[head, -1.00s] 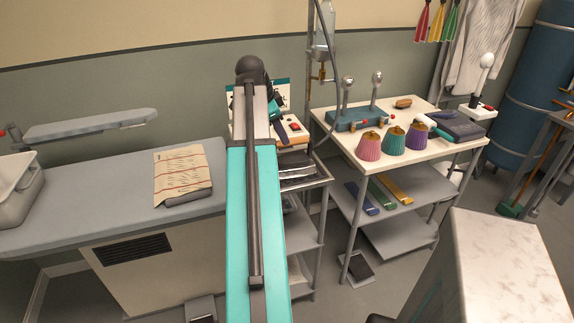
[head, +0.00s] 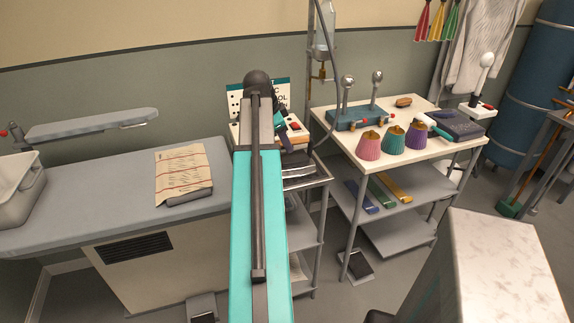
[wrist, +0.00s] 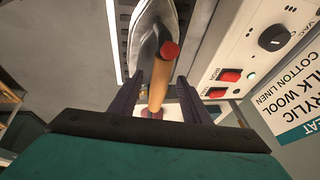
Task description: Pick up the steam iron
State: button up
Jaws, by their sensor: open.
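The steam iron (wrist: 144,14) shows at the top of the wrist view, with a pale metal body and a tan handle (wrist: 157,82) with a red button on it. My gripper (wrist: 160,82) is open, with one dark finger on each side of the handle. I cannot tell whether either finger touches it. In the head view, my gripper (head: 286,128) shows only partly beyond my teal arm, over the small trolley.
A white control box (wrist: 225,75) with red switches and a dial stands close right of my gripper, beside a heat sign (wrist: 294,100). A white-topped table (head: 352,145) with pink, teal and purple cones is to the right.

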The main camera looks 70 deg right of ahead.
grip_shut()
jog(key=shift+d+r, duration=0.1)
dwell(1.2)
